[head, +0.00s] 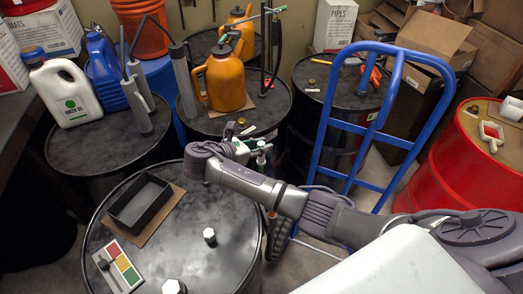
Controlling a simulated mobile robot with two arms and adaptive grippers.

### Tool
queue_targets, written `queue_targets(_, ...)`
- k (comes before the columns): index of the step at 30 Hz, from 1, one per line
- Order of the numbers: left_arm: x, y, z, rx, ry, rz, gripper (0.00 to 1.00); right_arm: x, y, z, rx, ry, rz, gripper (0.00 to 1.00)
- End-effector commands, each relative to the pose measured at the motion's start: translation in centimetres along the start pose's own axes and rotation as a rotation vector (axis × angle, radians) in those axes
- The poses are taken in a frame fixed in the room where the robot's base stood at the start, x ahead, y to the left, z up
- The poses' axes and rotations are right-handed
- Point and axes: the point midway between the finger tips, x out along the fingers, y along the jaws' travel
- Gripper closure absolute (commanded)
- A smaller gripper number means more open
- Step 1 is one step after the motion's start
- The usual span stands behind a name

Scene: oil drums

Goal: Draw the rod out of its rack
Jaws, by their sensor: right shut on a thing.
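A thin dark upright rod (263,55) stands on the back middle drum, right of the orange jug. Dark and red upright parts beside it look like its rack (272,80), though rod and rack are hard to tell apart. My right gripper (259,147) is in front of that drum, below the upright parts in the picture. It is small and partly hidden by my wrist. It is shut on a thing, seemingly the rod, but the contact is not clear. My left gripper is not in view.
A black tray (140,202) lies on cardboard on the front drum (225,225). An orange jug (225,80) stands behind, with grey cylinders and a white jug (67,92) to the left. A blue hand truck (385,120) and a red drum (465,160) are at right.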

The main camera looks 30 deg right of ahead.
Motion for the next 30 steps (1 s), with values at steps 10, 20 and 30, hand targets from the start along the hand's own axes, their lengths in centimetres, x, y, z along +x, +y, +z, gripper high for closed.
queue_targets(10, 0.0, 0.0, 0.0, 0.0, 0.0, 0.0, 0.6, -1.4, 0.0, 3.6, 0.003, 0.0, -0.003, 1.0)
queue_targets(20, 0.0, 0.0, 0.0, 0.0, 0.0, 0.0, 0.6, -2.9, 0.0, 7.0, 0.002, 0.0, -0.002, 1.0)
queue_targets(30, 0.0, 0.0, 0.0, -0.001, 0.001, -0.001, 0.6, -3.4, -0.1, 8.4, 0.0, -0.002, -0.004, 1.0)
